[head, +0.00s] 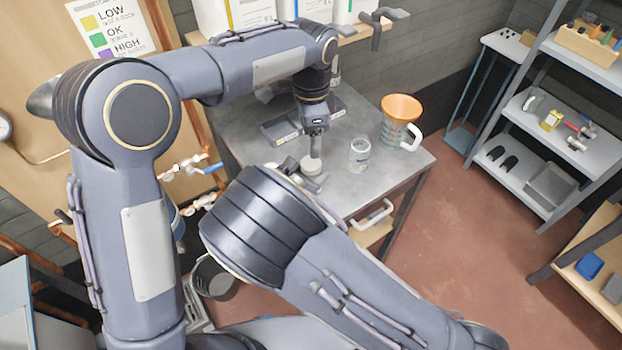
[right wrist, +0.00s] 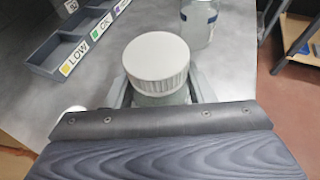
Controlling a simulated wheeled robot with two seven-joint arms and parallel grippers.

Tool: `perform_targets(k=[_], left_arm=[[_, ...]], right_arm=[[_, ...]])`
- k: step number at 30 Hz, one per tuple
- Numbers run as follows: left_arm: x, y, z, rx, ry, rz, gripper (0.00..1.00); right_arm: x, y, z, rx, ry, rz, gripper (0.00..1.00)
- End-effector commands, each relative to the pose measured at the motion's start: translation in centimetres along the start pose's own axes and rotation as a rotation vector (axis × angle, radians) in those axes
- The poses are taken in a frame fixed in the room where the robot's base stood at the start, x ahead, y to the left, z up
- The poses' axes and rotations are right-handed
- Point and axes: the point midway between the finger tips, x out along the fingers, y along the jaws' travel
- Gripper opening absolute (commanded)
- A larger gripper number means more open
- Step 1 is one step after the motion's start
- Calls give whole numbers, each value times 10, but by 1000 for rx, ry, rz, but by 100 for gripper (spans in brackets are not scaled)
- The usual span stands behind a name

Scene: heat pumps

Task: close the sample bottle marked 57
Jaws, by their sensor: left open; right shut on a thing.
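A capped bottle (right wrist: 160,92) with a ribbed white cap (right wrist: 155,58) stands between the fingers of my right gripper (right wrist: 163,95), which is shut on it. The cap sits on its top and looks level; whether it is tight I cannot tell. No number shows on this bottle. In the head view its white top (head: 311,166) shows just below my left gripper (head: 315,150). The left gripper is open and points down above the cap; whether it touches the cap is unclear. My right forearm hides most of the right gripper there.
A labelled clear jar (head: 359,154) stands to the right on the grey table (head: 345,195). Beyond it is a glass jug with an orange funnel (head: 401,107). A divided tray (right wrist: 75,42) marked LOW, OK and HIGH lies behind. A small white round thing (right wrist: 75,110) is left of the right gripper.

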Motion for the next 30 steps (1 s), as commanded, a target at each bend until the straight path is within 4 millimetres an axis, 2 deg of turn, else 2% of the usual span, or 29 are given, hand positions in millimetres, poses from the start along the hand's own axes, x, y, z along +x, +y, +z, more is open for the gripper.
perform_targets(k=[1, 2, 4, 8, 11, 24, 30], left_arm=[[0, 0, 0, 0, 0, 0, 62], [0, 0, 0, 0, 0, 0, 62], [0, 0, 0, -2, 0, 0, 56], [0, 0, 0, -58, 0, 0, 53], [0, 0, 0, -190, 0, 1, 53], [0, 0, 0, -1210, 0, 1, 53], [0, 0, 0, -1490, 0, 1, 53]], right_arm=[[0, 0, 0, 0, 0, 0, 14], [0, 0, 0, 0, 0, 0, 10], [0, 0, 0, 0, 0, 0, 1], [0, 0, 0, 0, 0, 0, 0], [0, 0, 0, 0, 0, 0, 0], [0, 0, 0, 0, 0, 0, 0], [0, 0, 0, 0, 0, 0, 0]])
